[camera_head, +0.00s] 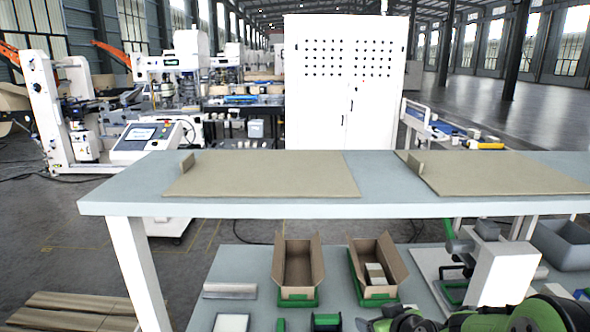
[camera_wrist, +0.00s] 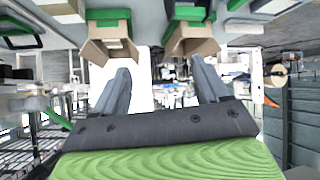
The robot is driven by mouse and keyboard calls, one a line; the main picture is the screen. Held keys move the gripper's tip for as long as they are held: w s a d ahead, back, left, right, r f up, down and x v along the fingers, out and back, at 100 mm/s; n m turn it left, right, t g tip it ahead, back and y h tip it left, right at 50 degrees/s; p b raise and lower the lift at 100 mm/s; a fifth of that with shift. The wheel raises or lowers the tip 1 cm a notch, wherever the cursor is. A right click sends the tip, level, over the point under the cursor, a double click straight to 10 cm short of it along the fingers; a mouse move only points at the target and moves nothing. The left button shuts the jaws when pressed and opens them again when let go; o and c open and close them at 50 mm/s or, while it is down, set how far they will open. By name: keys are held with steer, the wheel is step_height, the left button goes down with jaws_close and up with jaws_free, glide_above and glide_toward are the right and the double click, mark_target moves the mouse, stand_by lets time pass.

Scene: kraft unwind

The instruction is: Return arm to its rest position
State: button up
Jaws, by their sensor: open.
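My gripper (camera_wrist: 160,68) shows in the wrist view with its two grey fingers spread apart. Nothing is between them. The wrist view looks upside down. Two open cardboard boxes, the left one (camera_wrist: 108,46) and the right one (camera_wrist: 190,45), appear beyond the fingertips, apart from them. In the head view, green and black parts of my arm (camera_head: 510,316) lie low along the bottom right edge, in front of the lower bench. The fingers cannot be made out there.
A raised shelf (camera_head: 380,175) carries two flat brown sheets (camera_head: 265,174) (camera_head: 495,172). Below, the left box (camera_head: 298,268) is empty and the right box (camera_head: 378,262) holds small cartons. A white device (camera_head: 502,272) and grey bin (camera_head: 565,243) stand right.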

steer(key=s+a+r+m+g, duration=0.1)
steer(key=s+r, duration=0.2)
steer(key=s, duration=0.6)
steer(key=s+a+r+m+g+h, duration=0.1)
steer(key=s+r+g, duration=0.1)
steer(key=s, duration=0.8)
steer(key=s+a+r+m+g+h, duration=0.1)
steer(key=s+r, duration=0.4)
steer(key=s, duration=0.4)
steer(key=shift+s+a+m+g, duration=0.15)
steer(key=shift+s+m+g, duration=0.05)
steer(key=shift+m+g, duration=0.1)
